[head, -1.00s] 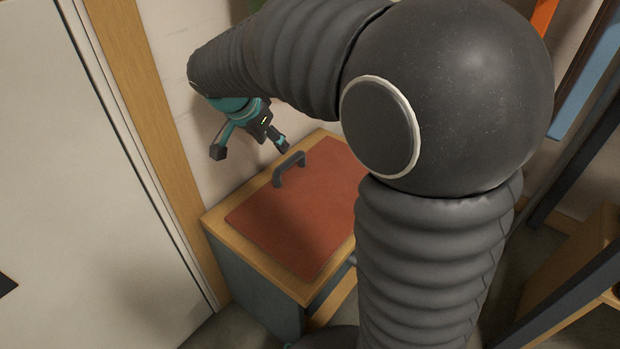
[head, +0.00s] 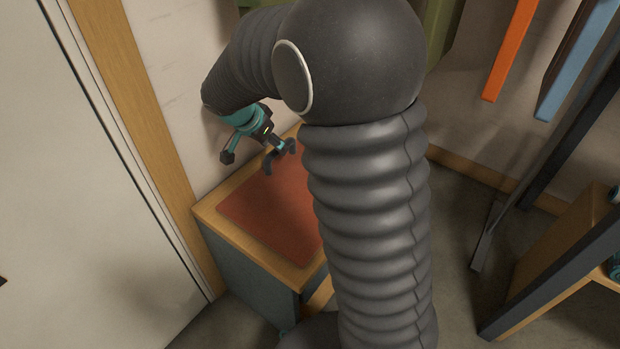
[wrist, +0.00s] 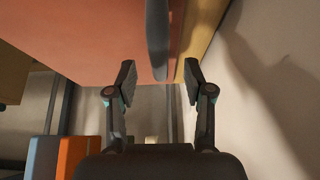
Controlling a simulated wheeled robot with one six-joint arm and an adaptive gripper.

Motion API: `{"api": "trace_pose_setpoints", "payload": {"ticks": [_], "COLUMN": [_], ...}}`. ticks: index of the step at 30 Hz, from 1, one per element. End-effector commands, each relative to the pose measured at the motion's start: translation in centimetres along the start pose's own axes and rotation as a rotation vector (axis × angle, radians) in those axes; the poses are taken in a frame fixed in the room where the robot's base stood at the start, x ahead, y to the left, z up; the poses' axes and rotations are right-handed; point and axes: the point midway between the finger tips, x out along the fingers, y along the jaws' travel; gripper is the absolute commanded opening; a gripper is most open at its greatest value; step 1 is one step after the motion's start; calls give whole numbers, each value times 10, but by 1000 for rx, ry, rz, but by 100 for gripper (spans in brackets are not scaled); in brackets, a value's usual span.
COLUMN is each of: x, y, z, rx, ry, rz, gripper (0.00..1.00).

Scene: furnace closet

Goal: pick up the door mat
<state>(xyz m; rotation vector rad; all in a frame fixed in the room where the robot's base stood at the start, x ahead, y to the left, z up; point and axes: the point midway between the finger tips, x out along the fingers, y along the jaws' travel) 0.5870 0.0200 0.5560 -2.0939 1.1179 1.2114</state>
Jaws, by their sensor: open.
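The door mat (head: 262,213) is a flat reddish-brown sheet on top of a wood-topped cabinet (head: 225,222). A dark arched handle (head: 268,162) stands up at its far edge. My gripper (head: 257,152) is open at the far edge, by the wall, and one finger overlaps the handle in the head view. In the wrist view my gripper (wrist: 158,72) has its two fingers spread, with the handle (wrist: 157,35) in line with the gap between them. The mat (wrist: 75,35) fills the upper left there. I cannot tell whether a finger touches the handle. My arm hides the mat's right part.
A pale wall (head: 165,75) stands close behind the gripper. A white door (head: 75,180) is at the left. Orange (head: 512,50) and blue (head: 578,60) panels and a dark-framed wooden shelf unit (head: 570,250) are at the right. Floor is clear between cabinet and shelf.

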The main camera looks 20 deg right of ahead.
Motion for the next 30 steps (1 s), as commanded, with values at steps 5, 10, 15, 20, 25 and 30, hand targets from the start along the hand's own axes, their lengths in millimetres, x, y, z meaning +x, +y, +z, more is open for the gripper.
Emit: {"api": "trace_pose_setpoints", "payload": {"ticks": [5, 10, 15, 20, 25, 30], "x": [27, 41, 42, 42, 42, 41], "y": [1, 1, 1, 1, 1, 1], "z": [-4, -5, -5, -5, -4, -5], "rx": [1, 0, 1, 0, 0, 0], "ry": [-2, -1, -1, -1, -1, 0], "rz": [4, 2, 0, 1, 1, 0], "gripper": [52, 52, 52, 32, 0, 0]}}
